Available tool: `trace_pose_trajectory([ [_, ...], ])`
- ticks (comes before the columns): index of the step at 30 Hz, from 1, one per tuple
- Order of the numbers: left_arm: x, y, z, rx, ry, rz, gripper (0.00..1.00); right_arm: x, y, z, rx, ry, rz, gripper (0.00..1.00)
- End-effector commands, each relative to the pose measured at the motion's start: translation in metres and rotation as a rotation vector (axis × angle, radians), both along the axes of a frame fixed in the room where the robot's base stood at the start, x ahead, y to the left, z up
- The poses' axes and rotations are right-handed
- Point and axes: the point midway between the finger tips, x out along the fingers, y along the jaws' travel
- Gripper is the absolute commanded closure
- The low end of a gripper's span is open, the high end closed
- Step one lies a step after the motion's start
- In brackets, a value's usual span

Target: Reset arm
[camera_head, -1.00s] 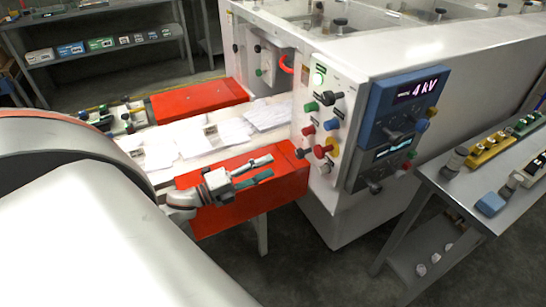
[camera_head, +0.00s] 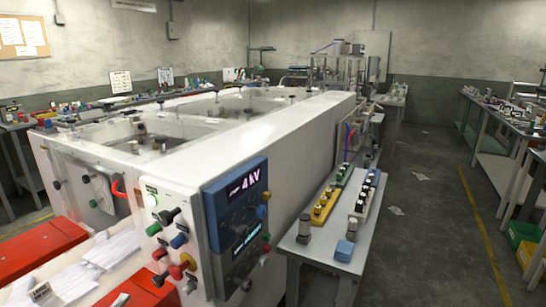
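Neither of my grippers nor arms shows in the head view now. The long white machine (camera_head: 274,133) stands left of centre. White sheets or gloves (camera_head: 112,250) lie on the belt at lower left, between red side covers (camera_head: 40,246); the near cover is cut off by the bottom edge.
A grey side table (camera_head: 333,251) with yellow, green and white control blocks stands right of the machine. Open floor (camera_head: 424,215) with a yellow line lies further right. Workbenches (camera_head: 500,126) line the right wall. A cork board (camera_head: 23,36) hangs at far left.

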Motion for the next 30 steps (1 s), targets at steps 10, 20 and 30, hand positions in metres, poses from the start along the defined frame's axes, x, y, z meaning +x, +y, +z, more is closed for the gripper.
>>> trace_pose_trajectory([
  [10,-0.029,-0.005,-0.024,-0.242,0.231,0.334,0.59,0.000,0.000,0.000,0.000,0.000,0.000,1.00],
  [20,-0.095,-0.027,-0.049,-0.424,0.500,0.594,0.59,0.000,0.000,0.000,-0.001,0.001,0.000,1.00],
  [30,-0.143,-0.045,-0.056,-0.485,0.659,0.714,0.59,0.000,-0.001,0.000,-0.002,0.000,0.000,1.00],
])
